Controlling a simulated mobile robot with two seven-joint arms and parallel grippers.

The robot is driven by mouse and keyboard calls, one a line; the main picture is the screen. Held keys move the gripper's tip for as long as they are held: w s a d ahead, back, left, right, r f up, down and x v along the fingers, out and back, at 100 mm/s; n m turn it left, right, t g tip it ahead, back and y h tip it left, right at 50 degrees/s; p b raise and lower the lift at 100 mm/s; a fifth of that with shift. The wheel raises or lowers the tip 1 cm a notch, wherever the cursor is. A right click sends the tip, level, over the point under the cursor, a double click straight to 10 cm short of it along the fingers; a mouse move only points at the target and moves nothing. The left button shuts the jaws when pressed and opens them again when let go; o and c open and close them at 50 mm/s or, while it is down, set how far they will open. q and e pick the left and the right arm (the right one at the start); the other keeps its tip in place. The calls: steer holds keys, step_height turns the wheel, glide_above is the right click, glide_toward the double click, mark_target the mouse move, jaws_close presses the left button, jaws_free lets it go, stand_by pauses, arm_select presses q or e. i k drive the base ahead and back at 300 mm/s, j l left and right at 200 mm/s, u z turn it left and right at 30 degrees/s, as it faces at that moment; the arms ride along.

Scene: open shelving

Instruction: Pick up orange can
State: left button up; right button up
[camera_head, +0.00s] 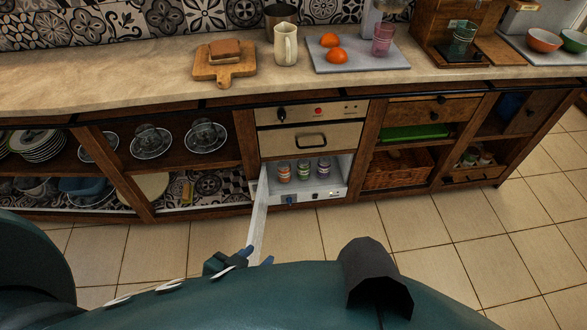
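The orange can (284,173) stands upright in an open white compartment (334,185) low in the cabinet front. It is the leftmost of three cans in a row. A green can (304,170) and a purple can (324,168) stand to its right. My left gripper (257,256) is below and to the left of the compartment in the picture, apart from the cans. Its two fingertips look spread, with nothing seen between them. My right gripper is not in view.
A white door (258,218) stands open at the compartment's left side, close to my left gripper. The counter (130,85) runs above, with a cutting board (225,73) and a jug (285,45). A wicker basket (398,170) sits right. Tiled floor (450,230) is clear at the right.

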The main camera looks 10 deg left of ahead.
mark_target(284, 168)
steer(key=i+l, duration=0.15)
steer(key=l, duration=0.2)
steer(key=i+l+u, duration=0.1)
steer(key=l, duration=0.25)
steer(key=i+l, duration=0.15)
steer(key=l, duration=0.2)
steer(key=i+l+u, duration=0.1)
steer(key=l, duration=0.25)
steer(key=i+l, duration=0.1)
steer(key=l, duration=0.25)
steer(key=u, duration=0.05)
